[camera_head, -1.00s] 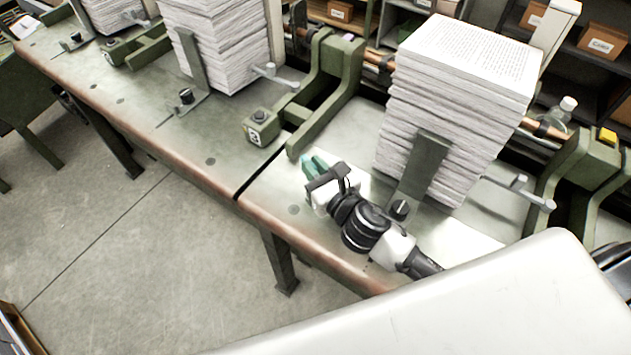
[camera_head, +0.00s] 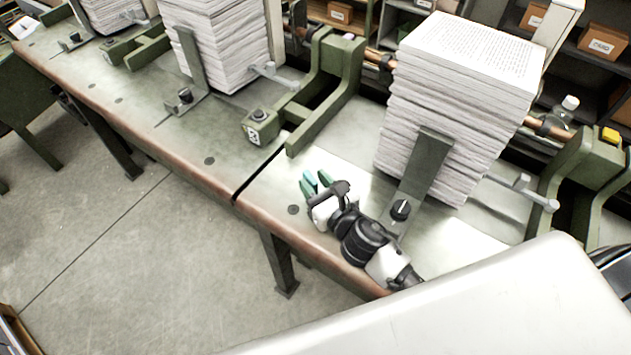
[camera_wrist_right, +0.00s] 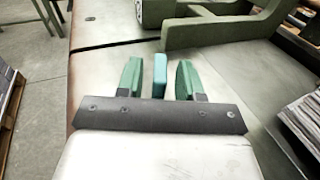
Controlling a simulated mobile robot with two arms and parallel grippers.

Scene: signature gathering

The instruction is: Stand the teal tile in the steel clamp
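The teal tile (camera_wrist_right: 159,75) is a small flat slab seen between the green fingers of my right gripper (camera_wrist_right: 158,80) in the right wrist view. A gap shows on each side of it, so the fingers are open and apart from it. In the head view, the tile (camera_head: 310,179) and my right gripper (camera_head: 315,183) are low over or at the bench near its front edge. I cannot tell whether the tile rests on the bench. An upright metal bracket with a black knob (camera_head: 424,168) stands against the paper stack; I cannot tell whether it is the steel clamp. My left gripper is out of view.
A tall paper stack (camera_head: 455,110) stands right of my right gripper, with a grey lever (camera_head: 525,190) beside it. A green press frame (camera_head: 335,90) stands behind. The bench (camera_head: 262,205) has a seam to the left and some bare surface around the gripper.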

